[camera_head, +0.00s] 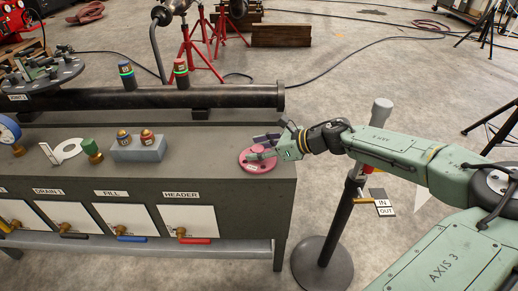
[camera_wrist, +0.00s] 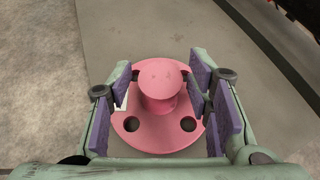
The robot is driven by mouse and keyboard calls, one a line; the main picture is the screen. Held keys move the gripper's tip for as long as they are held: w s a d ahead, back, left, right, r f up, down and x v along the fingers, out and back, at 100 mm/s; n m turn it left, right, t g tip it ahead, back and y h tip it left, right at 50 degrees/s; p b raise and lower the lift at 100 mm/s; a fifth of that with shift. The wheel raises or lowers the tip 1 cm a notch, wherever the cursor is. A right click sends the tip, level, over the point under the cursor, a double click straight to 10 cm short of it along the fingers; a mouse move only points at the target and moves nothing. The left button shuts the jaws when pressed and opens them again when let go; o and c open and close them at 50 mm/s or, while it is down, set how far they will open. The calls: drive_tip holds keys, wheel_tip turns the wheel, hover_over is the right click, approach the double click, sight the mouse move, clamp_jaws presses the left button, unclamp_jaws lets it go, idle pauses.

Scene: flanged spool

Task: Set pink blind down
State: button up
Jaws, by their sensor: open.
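The pink blind (camera_head: 258,160) is a round flange disc lying flat on the grey bench top near its right end. In the wrist view the pink blind (camera_wrist: 156,133) shows bolt holes and a raised round knob in its middle. My gripper (camera_head: 268,148) is over the disc, reaching in from the right. In the wrist view my gripper (camera_wrist: 160,88) is open, with purple finger pads on both sides of the knob. Gaps show between the pads and the knob. A small white label shows partly behind the left finger.
The grey bench (camera_head: 225,160) has a black flanged pipe (camera_head: 200,98) along its back. A grey block with two small capped items (camera_head: 137,148) stands left of the blind. A post with a round base (camera_head: 322,264) stands on the floor just right of the bench.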

drive_tip(key=shift+r, duration=0.2)
drive_tip(key=shift+s+d, duration=0.1)
drive_tip(key=shift+d, duration=0.25)
drive_tip(key=b+v, duration=0.2)
drive_tip(key=v, duration=0.9)
drive_tip(key=shift+r, duration=0.2)
drive_tip(key=shift+s+d, duration=0.1)
